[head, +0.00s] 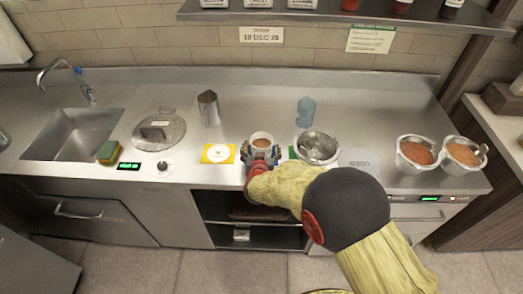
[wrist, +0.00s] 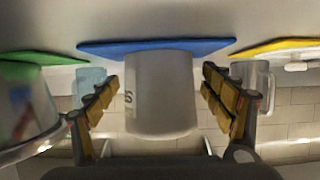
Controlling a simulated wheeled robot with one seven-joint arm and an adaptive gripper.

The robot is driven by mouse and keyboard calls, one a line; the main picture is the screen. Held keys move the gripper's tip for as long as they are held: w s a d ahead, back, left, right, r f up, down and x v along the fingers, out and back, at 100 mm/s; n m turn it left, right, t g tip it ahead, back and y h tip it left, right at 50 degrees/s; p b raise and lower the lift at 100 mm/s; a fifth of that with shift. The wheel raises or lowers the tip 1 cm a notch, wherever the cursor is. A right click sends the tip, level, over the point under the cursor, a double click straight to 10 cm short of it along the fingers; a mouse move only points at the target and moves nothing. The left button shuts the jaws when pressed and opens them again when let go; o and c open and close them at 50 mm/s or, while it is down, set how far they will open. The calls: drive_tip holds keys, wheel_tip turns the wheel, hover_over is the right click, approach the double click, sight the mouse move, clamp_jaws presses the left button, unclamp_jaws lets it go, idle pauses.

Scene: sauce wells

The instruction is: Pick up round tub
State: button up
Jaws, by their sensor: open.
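The round tub is a pale cup-like container with brown contents, seen in the head view (head: 262,136) near the counter's front edge. In the wrist view the tub (wrist: 160,95) stands on a blue mat (wrist: 150,48), with some dark print on its side. My gripper (head: 262,156) is at the near side of the tub in the head view. In the wrist view my gripper (wrist: 158,100) is open, with one yellow-padded finger on each side of the tub and visible gaps between. The tub's lower front is hidden by my gripper in the head view.
A metal bowl (head: 318,147) stands close right of the tub, and a yellow mat (head: 230,155) with a white round item lies left. Two bowls of sauce (head: 416,153) (head: 464,153) are far right.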

sight(262, 136)
drive_tip(key=shift+c, duration=0.3)
drive_tip(key=c, duration=1.6)
drive_tip(key=shift+r, duration=0.65)
wheel_tip(262, 136, up, 3)
drive_tip(key=shift+s+f+p, duration=0.1)
drive_tip(key=shift+s+p, duration=0.05)
drive_tip(key=shift+p, duration=0.7)
drive_tip(key=s+d+r+p, duration=0.3)
drive_tip(key=s+r, duration=0.6)
drive_tip(key=s, duration=0.4)
drive_tip(key=shift+s+p, duration=0.2)
drive_tip(key=shift+p, duration=0.15)
drive_tip(key=shift+d, duration=0.1)
